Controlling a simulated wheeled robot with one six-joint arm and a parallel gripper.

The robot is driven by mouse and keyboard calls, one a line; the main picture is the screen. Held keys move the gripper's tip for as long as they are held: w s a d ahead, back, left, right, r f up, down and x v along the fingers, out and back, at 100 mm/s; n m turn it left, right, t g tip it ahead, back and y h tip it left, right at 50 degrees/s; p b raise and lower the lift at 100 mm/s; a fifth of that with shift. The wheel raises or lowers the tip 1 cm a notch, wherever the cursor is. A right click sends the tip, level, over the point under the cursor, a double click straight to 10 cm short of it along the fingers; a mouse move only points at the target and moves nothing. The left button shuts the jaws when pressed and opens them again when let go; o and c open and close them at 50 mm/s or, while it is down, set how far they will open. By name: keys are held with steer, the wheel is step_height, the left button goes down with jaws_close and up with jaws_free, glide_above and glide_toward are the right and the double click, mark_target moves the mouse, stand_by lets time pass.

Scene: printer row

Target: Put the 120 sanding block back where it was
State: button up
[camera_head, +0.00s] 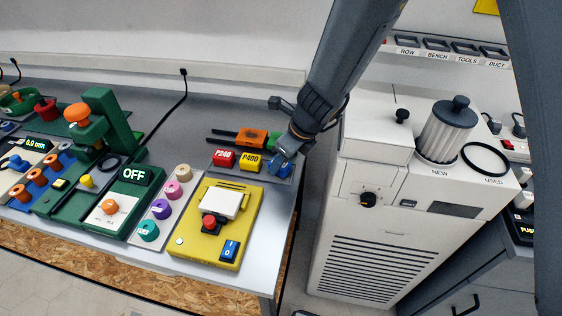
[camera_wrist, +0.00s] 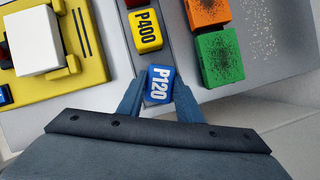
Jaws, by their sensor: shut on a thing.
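The blue P120 sanding block (camera_wrist: 158,84) is between my gripper's fingers (camera_wrist: 160,95) in the wrist view. My gripper (camera_head: 285,155) is shut on it at the right end of the grey block tray (camera_head: 229,170). In the head view a little of the blue block (camera_head: 284,170) shows below the gripper. The yellow P400 block (camera_head: 250,163) and the red P240 block (camera_head: 224,159) sit in a row to its left on the tray. I cannot tell whether the blue block touches the tray.
Orange (camera_wrist: 208,10) and green (camera_wrist: 219,58) speckled blocks lie behind the tray. A yellow machine (camera_head: 221,222) with a white pad stands in front. The table's right edge is close to my gripper. A white cabinet (camera_head: 362,230) stands beyond a gap on the right.

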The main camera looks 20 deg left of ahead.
steer(key=shift+f, duration=0.15)
steer(key=o, duration=1)
steer(key=shift+d+r, duration=0.1)
steer(key=shift+r, duration=0.5)
steer(key=p+v, duration=0.1)
steer(key=v, duration=1)
steer(key=shift+s+d+r, duration=0.1)
steer(key=shift+s, duration=0.05)
